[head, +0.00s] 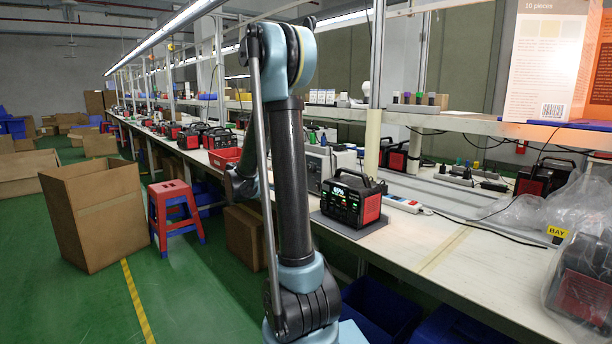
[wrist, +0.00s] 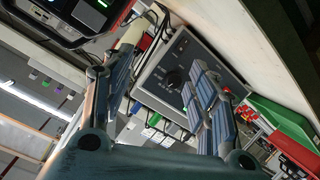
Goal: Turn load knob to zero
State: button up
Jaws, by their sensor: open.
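The load knob (wrist: 173,79) is a dark round knob on the front panel of a grey box (wrist: 182,52), in the middle of the wrist view. Its exact setting is too small to read. My gripper (wrist: 158,72) is open, with one finger on each side of the picture and the knob showing between them. The fingers look apart from the knob, and the right finger covers part of the panel. In the head view the grey box (head: 315,172) stands on the bench, partly behind my arm; my gripper is hidden there.
A black and red power station (head: 352,203) with a lit display stands on a grey mat beside the box; it also shows in the wrist view (wrist: 75,14). A white power strip (head: 403,203) lies near it. A red stool (head: 173,215) and a carton (head: 95,213) stand on the floor.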

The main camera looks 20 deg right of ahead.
jog(key=w+a+m+t+h, duration=0.2)
jog(key=w+a+h, duration=0.1)
jog(key=w, duration=0.6)
jog(key=x, duration=1.7)
jog(key=shift+s+d+f, duration=0.2)
jog(key=shift+d+f, duration=0.05)
jog(key=shift+d, duration=0.15)
jog(key=c, duration=1.1)
